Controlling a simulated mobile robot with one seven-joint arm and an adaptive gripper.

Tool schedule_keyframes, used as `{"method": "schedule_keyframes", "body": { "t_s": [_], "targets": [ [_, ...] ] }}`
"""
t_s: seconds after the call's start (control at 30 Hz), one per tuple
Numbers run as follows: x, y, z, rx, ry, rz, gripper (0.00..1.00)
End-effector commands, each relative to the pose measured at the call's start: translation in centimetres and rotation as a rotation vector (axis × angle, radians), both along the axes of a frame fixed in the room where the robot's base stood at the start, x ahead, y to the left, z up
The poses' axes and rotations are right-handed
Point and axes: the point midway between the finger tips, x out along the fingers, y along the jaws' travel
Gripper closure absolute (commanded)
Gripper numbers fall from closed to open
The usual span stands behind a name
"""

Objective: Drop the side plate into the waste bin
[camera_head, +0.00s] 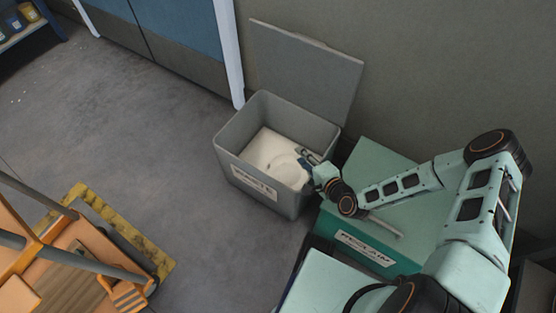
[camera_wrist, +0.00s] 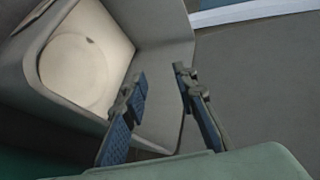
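The side plate (camera_wrist: 72,72) is a round cream plate with a small dark mark near its edge. It lies inside the grey waste bin (camera_head: 235,152), on the pale bottom, and also shows in the head view (camera_head: 284,168). The bin's wall also shows in the wrist view (camera_wrist: 168,110). My gripper (camera_head: 309,160) is at the bin's right side, over its opening. In the wrist view my gripper (camera_wrist: 160,80) has its two blue-padded fingers apart with nothing between them. The plate is clear of the fingers there.
The bin's lid (camera_head: 308,70) stands open against the wall. A green reclaim box (camera_head: 360,165) stands to the right of the bin, under my arm. An orange cart (camera_head: 65,270) with a yellow-striped edge is at lower left. Open grey floor (camera_head: 120,140) lies left of the bin.

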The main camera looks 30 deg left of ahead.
Motion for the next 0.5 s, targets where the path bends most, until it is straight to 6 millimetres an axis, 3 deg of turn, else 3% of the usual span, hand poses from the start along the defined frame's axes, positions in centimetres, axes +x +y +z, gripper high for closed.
{"method": "schedule_keyframes", "body": {
  "t_s": [0.2, 0.5],
  "targets": [
    [-2.0, -3.2, 1.8, 0.0, 0.0, -0.002, 0.74],
    [-3.1, -4.8, 2.7, 0.002, -0.001, 0.0, 0.74]
  ]
}}
